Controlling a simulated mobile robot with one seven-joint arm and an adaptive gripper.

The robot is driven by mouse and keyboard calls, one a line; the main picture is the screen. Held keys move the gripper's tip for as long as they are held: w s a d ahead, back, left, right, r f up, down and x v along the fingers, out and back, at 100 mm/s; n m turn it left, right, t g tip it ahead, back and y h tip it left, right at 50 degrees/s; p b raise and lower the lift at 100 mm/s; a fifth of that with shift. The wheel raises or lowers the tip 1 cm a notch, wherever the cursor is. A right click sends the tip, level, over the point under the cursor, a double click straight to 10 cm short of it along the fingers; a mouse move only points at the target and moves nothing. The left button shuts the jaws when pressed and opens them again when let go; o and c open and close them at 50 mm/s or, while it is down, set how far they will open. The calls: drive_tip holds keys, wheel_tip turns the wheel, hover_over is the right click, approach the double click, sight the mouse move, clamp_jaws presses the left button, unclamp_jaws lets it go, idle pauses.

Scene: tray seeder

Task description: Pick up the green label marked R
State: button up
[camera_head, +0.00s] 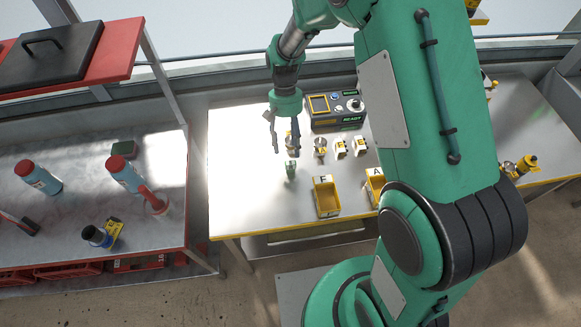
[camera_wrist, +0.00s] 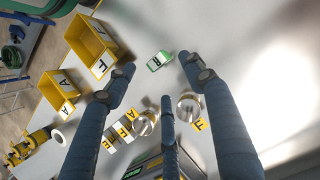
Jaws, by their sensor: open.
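The green label marked R (camera_wrist: 158,61) lies on the pale table top in the wrist view, just ahead of my fingertips and roughly between the two outer ones. In the head view, a small green piece (camera_head: 291,172) is on the table just below my gripper (camera_head: 285,148); its letter is too small to read there. My gripper (camera_wrist: 158,76) is open and empty, with its blue-grey fingers spread and pointing down. The label appears apart from the fingers.
Yellow bins marked F (camera_head: 327,198) and A (camera_head: 375,186) stand near the table's front edge. Metal knobs (camera_wrist: 189,106) and several small lettered labels lie close to my fingers. A dark console reading READY (camera_head: 337,112) stands behind. The table's left side is clear.

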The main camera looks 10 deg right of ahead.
sight(290, 162)
drive_tip(key=shift+x, duration=1.35)
drive_tip(key=shift+b+x, duration=0.85)
drive_tip(key=shift+x, duration=1.7)
drive_tip(key=shift+s, duration=0.15)
drive_tip(key=c, duration=1.3)
